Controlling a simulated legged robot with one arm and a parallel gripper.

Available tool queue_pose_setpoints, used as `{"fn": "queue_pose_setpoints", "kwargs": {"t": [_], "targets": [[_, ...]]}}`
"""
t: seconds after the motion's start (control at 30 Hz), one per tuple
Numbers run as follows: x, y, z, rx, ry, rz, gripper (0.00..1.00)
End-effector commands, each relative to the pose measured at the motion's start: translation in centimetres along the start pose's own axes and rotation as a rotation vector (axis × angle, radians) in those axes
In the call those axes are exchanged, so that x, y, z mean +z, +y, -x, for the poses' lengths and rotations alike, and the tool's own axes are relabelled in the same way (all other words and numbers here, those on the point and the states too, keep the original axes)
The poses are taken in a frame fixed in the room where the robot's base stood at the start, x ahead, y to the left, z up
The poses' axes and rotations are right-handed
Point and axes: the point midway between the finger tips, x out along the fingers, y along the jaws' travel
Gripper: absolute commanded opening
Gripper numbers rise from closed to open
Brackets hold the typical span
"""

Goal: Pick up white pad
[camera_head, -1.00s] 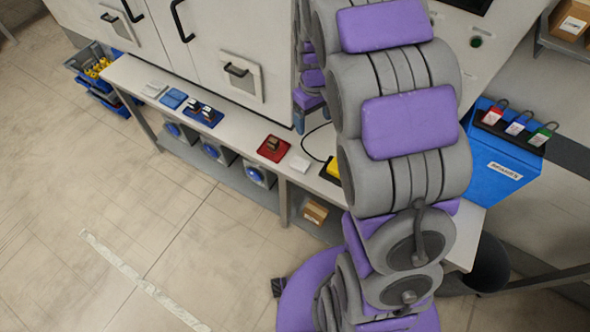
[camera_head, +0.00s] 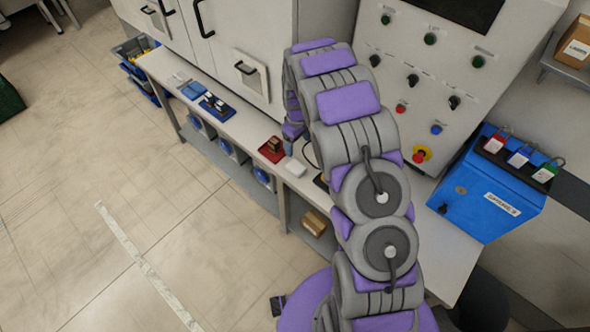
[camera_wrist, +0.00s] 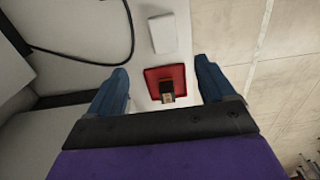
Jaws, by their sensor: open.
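A white pad (camera_head: 294,167) lies flat on the bench, just right of a red pad (camera_head: 271,149) with a brown block (camera_head: 274,144) on it. In the wrist view the white pad (camera_wrist: 162,33) is bare and lies beyond the red pad (camera_wrist: 152,76). My gripper (camera_wrist: 161,66) is open and empty, its blue fingers spread on either side of the red pad and the brown block. The white pad is ahead of the fingertips, not between them. In the head view my arm hides most of the gripper.
A blue pad (camera_head: 217,109) with small blocks and a plain blue pad (camera_head: 192,90) lie further left on the bench (camera_head: 240,124). A dark cable (camera_wrist: 95,63) curves left of the white pad. Cabinets back the bench. A blue lockout box (camera_head: 482,205) stands at right.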

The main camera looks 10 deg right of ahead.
Motion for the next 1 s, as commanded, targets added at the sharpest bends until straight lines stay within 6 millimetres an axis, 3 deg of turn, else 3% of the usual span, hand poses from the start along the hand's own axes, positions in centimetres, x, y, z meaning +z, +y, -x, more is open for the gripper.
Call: {"fn": "queue_pose_setpoints", "kwargs": {"t": [0.03,0.33,0.63,0.9,1.0], "targets": [[0.2,-0.1,-1.4,-0.004,-0.004,-0.001,0.83],[-0.2,-0.6,-7.2,0.004,-0.008,-0.002,0.83],[-0.1,-0.5,-9.2,0.003,-0.002,0.0,0.83],[0.0,-0.9,-13.1,0.002,-0.002,-0.002,0.83],[0.0,-1.1,-13.7,0.003,-0.004,-0.001,0.83]]}}
